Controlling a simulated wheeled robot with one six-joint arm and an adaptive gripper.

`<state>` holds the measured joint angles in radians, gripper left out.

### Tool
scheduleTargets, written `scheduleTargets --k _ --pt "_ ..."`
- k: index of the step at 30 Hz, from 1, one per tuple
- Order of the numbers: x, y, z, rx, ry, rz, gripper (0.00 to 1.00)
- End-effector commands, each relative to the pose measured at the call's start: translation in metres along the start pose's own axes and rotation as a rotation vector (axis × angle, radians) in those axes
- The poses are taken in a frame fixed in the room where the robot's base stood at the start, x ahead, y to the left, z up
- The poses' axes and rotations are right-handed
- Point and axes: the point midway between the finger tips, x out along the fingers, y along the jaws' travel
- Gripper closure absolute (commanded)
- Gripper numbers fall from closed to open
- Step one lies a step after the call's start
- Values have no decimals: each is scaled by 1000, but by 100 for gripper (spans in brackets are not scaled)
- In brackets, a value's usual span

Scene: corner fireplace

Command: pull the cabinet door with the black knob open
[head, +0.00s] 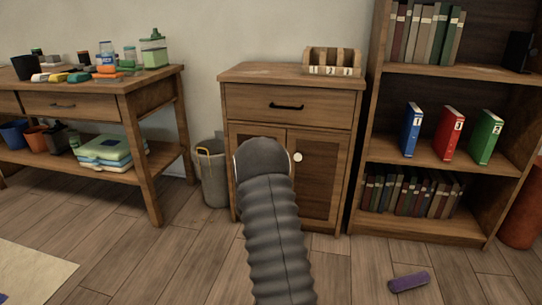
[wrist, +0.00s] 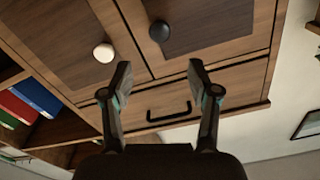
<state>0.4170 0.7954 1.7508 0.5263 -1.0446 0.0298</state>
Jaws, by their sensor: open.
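The wooden cabinet (head: 250,92) stands in the middle of the head view, with a drawer above two closed doors. The black knob (wrist: 160,31) shows in the wrist view on the door (wrist: 205,22) beside the one with the white knob (wrist: 104,52). In the head view the white knob (head: 298,157) is on the right door (head: 316,180); my arm hides the black knob and much of the left door. My gripper (wrist: 160,72) is open and empty in the wrist view, its fingertips apart, with the black knob ahead between their lines. No contact with the knob shows.
The drawer has a black handle (head: 287,106). A bin (head: 212,180) stands left of the cabinet, near a cluttered workbench (head: 150,150). A bookshelf (head: 415,153) stands close on the right. A purple cylinder (head: 408,281) lies on the floor; the floor before the cabinet is otherwise mostly clear.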

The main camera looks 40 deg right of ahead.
Motion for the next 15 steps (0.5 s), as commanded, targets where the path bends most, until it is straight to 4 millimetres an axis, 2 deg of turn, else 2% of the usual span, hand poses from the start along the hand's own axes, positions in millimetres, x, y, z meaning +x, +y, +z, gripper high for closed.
scheduleTargets --k 15 --pt "84 1 2 0 -2 1 39"
